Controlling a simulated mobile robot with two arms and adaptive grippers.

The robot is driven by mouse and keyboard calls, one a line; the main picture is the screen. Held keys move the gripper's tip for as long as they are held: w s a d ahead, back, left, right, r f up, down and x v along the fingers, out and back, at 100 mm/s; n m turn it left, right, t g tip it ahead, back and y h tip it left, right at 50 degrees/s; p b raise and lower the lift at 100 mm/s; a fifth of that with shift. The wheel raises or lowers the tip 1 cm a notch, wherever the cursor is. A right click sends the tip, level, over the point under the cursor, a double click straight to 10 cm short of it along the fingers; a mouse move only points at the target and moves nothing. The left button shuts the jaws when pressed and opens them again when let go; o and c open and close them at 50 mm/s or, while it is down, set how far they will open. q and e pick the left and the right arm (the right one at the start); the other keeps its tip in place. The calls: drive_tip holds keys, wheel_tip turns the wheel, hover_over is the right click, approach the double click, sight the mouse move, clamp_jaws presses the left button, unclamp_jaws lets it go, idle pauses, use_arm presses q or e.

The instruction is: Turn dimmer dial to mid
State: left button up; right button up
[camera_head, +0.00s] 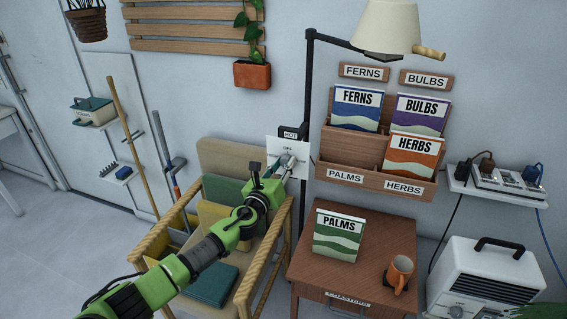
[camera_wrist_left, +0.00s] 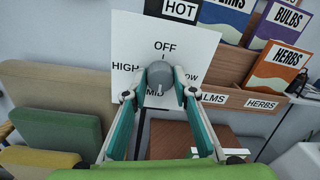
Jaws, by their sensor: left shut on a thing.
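The dimmer dial (camera_wrist_left: 161,74) is a grey round knob on a white wall plate (camera_wrist_left: 130,40). The plate reads OFF at top, HIGH at left, LOW at right and MID at bottom. A small pale mark on the knob's lower side points down, close to the MID label. My left gripper (camera_wrist_left: 158,90) is shut on the dial, one finger on each side, and partly covers HIGH and LOW. My right gripper is not in view.
A wooden armchair (camera_head: 285,232) with cushions stands below my left arm.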

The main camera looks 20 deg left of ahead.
use_arm(q)
drive_tip(key=shift+f+m, duration=0.15)
drive_tip(key=shift+m, duration=0.25)
drive_tip(key=o, duration=1.1)
drive_tip(key=shift+s, duration=0.1)
drive_tip(key=s, duration=0.8)
drive_tip(key=s+a, duration=0.1)
drive_tip(key=s, duration=0.2)
drive_tip(key=shift+s, duration=0.4)
